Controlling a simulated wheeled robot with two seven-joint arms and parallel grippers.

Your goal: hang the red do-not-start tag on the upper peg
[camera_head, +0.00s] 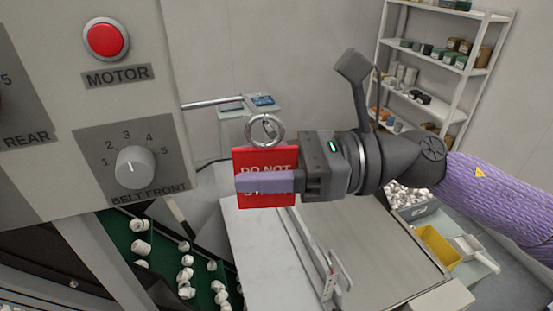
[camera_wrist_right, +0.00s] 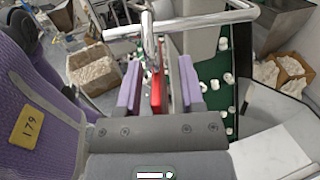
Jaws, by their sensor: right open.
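The red do-not-start tag (camera_head: 248,160) is upright, with its metal ring (camera_head: 250,131) above it. My right gripper (camera_head: 240,182) is open around the tag, one lavender finger covering part of the lettering. In the right wrist view the tag (camera_wrist_right: 157,88) stands between the spread fingers with gaps on both sides. A metal rod (camera_wrist_right: 205,21) crosses the ring there; I cannot tell whether it passes through. My left gripper is out of view.
The control panel (camera_head: 180,45) with a red motor button (camera_head: 106,38) and a belt knob (camera_head: 135,167) is close at the left. Below is a green belt (camera_head: 160,262) with white caps. A pale worktop (camera_head: 250,245) lies under the gripper; shelves (camera_head: 438,60) stand behind.

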